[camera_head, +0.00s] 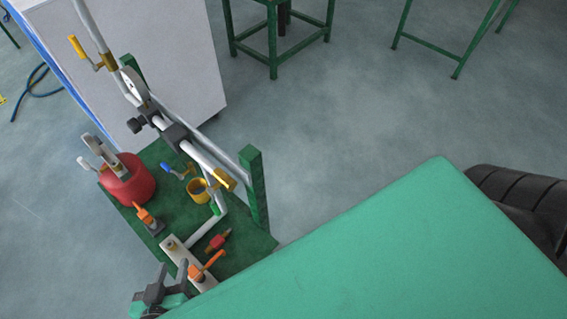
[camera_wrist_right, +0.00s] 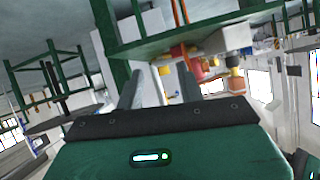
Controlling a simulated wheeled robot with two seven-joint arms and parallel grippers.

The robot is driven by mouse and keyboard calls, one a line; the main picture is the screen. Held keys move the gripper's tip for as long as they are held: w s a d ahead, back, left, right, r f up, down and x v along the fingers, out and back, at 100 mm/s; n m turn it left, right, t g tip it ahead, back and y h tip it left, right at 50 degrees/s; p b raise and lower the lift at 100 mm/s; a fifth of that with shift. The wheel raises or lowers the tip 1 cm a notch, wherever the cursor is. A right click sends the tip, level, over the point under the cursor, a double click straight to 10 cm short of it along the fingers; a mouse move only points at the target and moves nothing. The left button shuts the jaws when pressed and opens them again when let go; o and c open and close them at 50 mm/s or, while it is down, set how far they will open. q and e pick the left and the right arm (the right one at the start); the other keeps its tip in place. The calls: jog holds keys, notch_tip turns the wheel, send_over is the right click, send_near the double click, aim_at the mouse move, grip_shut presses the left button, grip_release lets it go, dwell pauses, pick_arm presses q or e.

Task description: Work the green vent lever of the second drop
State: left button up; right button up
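A small green piece (camera_head: 215,208), which looks like the green vent lever, sits low on the white pipe (camera_head: 209,228) above the green bench board in the head view. It is small and partly merges with the green board. My left gripper (camera_head: 173,268) is at the bottom left, beside the board's near end and below the green piece, not touching it. Its two dark fingers appear apart, with nothing seen between them. My right gripper (camera_wrist_right: 159,88) shows in the right wrist view with its two grey fingers apart and empty.
Yellow levers (camera_head: 224,179) and a blue lever (camera_head: 166,168) sit on the pipework. A red canister (camera_head: 128,181), a yellow cup (camera_head: 198,190) and orange-handled valves (camera_head: 207,266) crowd the board (camera_head: 240,245). A green post (camera_head: 255,188) stands at its right. Open floor lies beyond.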

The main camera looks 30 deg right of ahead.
jog(key=shift+s+d+f+g, duration=0.15)
jog(key=shift+d+f+g, duration=0.1)
jog(key=shift+f, duration=0.65)
jog(key=shift+s+d+f+g, duration=0.15)
jog(key=shift+f+g, duration=0.1)
jog(key=shift+f, duration=0.6)
